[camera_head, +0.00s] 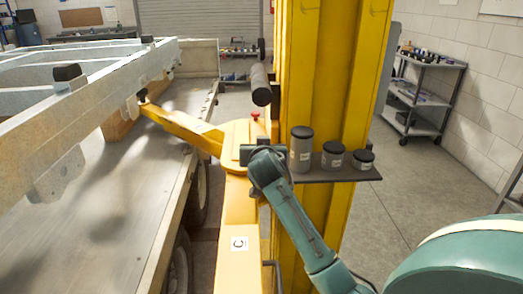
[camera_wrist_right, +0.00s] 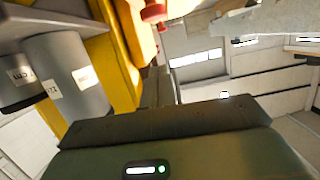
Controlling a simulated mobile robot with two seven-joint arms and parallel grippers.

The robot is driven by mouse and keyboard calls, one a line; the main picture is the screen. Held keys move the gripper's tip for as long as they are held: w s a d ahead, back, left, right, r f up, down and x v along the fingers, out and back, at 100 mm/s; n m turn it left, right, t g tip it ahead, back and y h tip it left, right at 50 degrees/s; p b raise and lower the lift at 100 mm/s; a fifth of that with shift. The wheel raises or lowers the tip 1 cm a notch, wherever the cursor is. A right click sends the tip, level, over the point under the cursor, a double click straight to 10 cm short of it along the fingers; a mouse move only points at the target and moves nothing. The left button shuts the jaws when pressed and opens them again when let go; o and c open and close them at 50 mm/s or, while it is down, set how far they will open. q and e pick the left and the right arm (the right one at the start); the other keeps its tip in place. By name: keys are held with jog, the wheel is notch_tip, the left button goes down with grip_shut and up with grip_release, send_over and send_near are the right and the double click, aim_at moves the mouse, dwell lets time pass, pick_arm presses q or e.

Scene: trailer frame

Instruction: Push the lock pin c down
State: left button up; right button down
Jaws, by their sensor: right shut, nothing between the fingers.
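The lock pin c shows as a small red knob (camera_head: 255,115) on top of the yellow lift arm (camera_head: 238,215), which carries a label "C". In the right wrist view the red pin (camera_wrist_right: 153,11) is at the top edge, with part of it cut off. My right gripper (camera_head: 248,154) is over the yellow arm, on the near side of the pin and apart from it in the picture. It is shut and empty. My left gripper is not in view.
A dark shelf (camera_head: 335,171) with several grey canisters (camera_head: 301,148) stands close to the right of my right gripper, against the yellow column (camera_head: 322,75). A dark horizontal cylinder (camera_head: 261,84) is behind the pin. The trailer frame (camera_head: 85,125) fills the left.

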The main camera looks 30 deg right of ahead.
jog(key=shift+v, duration=1.35)
